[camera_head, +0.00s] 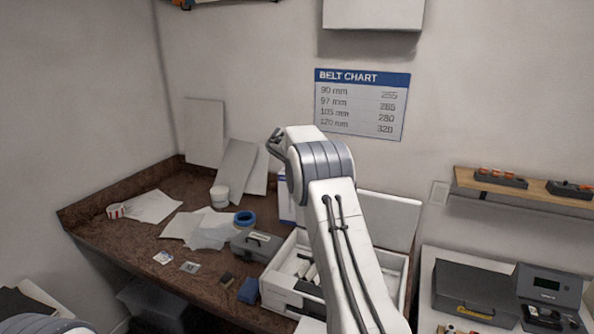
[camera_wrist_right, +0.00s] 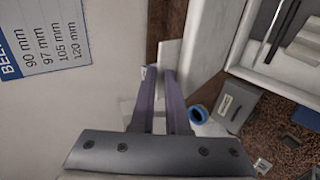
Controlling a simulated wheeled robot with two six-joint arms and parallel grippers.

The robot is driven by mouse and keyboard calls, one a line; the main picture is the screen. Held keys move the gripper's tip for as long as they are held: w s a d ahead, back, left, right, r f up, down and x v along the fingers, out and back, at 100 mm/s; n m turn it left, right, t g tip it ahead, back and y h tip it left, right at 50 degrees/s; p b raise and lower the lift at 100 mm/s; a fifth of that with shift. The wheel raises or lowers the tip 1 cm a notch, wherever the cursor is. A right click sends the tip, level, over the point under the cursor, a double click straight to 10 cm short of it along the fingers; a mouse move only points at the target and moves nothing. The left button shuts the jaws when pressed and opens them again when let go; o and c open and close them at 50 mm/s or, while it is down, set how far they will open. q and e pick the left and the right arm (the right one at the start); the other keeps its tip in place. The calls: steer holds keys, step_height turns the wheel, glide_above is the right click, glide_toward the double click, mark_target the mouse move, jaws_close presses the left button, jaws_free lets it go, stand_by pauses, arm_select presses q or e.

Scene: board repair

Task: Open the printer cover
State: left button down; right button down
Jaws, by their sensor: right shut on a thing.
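The printer (camera_head: 275,288) is a white box on the counter, and its inside shows dark parts and pale rollers. Its white cover (camera_head: 392,218) stands raised at the back, partly hidden behind my right arm. In the right wrist view the cover (camera_wrist_right: 212,45) is a tall white panel just right of my fingers, with the open printer (camera_wrist_right: 285,85) beyond it. My right gripper (camera_wrist_right: 164,80) is shut on a pale strip that looks like part of the cover; the exact contact is unclear. Its fingers are hidden in the head view. My left gripper is out of view.
A belt chart (camera_head: 362,104) hangs on the wall behind. A shelf (camera_head: 525,191) and a dark case (camera_head: 473,292) are at right.

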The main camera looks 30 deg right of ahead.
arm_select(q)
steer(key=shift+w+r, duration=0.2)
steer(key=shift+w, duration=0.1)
arm_select(e)
steer(key=shift+w+d+r, duration=0.3)
steer(key=shift+w+d, duration=0.05)
steer(key=shift+d, duration=0.15)
steer(key=c, duration=1.3)
jaws_free()
steer(key=shift+f, duration=0.1)
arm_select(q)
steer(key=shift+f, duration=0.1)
arm_select(e)
steer(key=shift+s+a, duration=0.1)
